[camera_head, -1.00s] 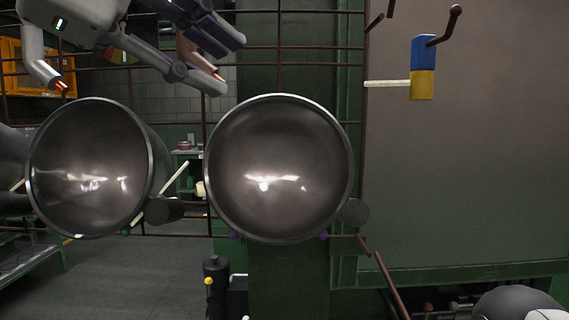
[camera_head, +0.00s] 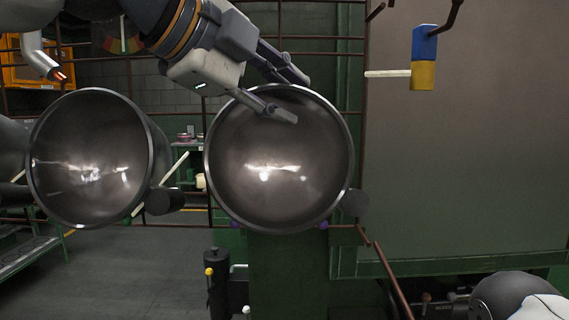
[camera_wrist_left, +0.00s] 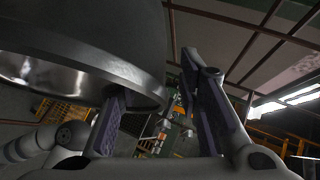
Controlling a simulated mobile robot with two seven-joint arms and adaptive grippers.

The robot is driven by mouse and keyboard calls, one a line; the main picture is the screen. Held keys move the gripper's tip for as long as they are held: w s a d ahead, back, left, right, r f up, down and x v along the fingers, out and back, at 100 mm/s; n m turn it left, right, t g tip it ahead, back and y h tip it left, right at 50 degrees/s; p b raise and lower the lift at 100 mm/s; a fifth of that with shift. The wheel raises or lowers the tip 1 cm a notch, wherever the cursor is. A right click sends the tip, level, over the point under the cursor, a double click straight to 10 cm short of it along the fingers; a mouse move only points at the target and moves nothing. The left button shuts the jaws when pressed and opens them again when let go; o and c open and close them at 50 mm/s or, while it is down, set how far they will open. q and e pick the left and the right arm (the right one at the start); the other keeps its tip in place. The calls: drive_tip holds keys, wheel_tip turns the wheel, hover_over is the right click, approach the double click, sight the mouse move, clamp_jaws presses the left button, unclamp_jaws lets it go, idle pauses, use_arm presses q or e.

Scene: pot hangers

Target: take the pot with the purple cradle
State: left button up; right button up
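The pot with the purple cradle (camera_head: 275,165) is the middle metal pot in the head view, its round mouth facing me. Small purple cradle parts (camera_head: 323,225) show under its lower edge; the rest is hidden. My left gripper (camera_head: 297,97) is open at the pot's upper right rim. One finger lies in front of the mouth, the other above the rim. In the left wrist view, the pot's rim (camera_wrist_left: 135,78) reaches between the parted fingers of the left gripper (camera_wrist_left: 163,85), close to the left finger. Contact is unclear. My right gripper is not in view.
A second pot (camera_head: 92,158) hangs at the left, with a green cradle part (camera_head: 127,221) below it. Brown rack bars run behind the pots. A blue and yellow block (camera_head: 424,58) hangs at the upper right. A large brown panel (camera_head: 465,170) fills the right.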

use_arm(q)
clamp_jaws()
drive_tip(key=shift+r, duration=0.15)
